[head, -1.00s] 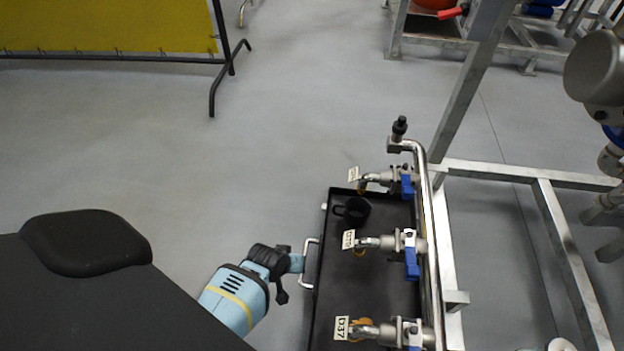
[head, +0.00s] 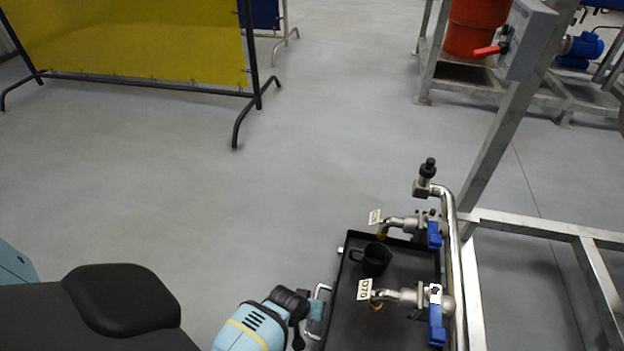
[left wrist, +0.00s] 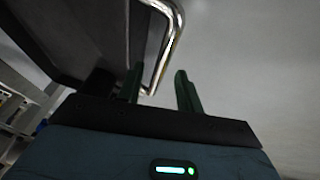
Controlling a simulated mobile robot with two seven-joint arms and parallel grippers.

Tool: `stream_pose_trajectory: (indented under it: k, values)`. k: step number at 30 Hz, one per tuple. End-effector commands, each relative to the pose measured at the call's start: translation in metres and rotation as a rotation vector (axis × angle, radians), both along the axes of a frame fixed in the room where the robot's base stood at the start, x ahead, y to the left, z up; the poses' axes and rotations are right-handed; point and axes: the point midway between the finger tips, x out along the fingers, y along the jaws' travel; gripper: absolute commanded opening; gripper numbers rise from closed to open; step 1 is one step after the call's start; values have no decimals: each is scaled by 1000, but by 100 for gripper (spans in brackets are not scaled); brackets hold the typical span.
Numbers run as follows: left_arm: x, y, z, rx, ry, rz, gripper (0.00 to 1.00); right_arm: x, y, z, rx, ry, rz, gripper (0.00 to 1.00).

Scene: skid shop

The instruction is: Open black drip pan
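The black drip pan (head: 408,262) lies under the valves at the lower right of the head view. Its bent metal handle (head: 317,291) sticks out from its left side; the handle also shows in the left wrist view (left wrist: 172,38). My left gripper (head: 315,312) is at this handle. In the left wrist view my left gripper (left wrist: 160,88) has its two dark green fingers apart, with the lower end of the handle appearing between them. I cannot tell whether either finger touches it. My right gripper is not in view.
A black cup (head: 371,261) stands in the pan. Valves with blue levers (head: 436,318) and tags hang over it from a metal pipe (head: 456,270). A steel frame (head: 540,226) stands at right. A yellow screen (head: 130,45) stands at back left. The floor between is clear.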

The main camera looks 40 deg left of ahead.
Motion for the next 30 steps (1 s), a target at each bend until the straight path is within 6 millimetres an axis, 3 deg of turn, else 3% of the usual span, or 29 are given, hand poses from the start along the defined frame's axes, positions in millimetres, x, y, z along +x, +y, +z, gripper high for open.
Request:
stream_pose_trajectory:
  k: [12, 21, 30]
  values:
    - [4, 0, -6, 1, -2, 0, 36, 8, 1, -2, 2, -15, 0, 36]
    - [4, 0, -6, 1, -2, 0, 0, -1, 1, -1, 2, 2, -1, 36]
    - [3, 1, -6, 1, -1, -1, 0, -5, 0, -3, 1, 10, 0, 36]
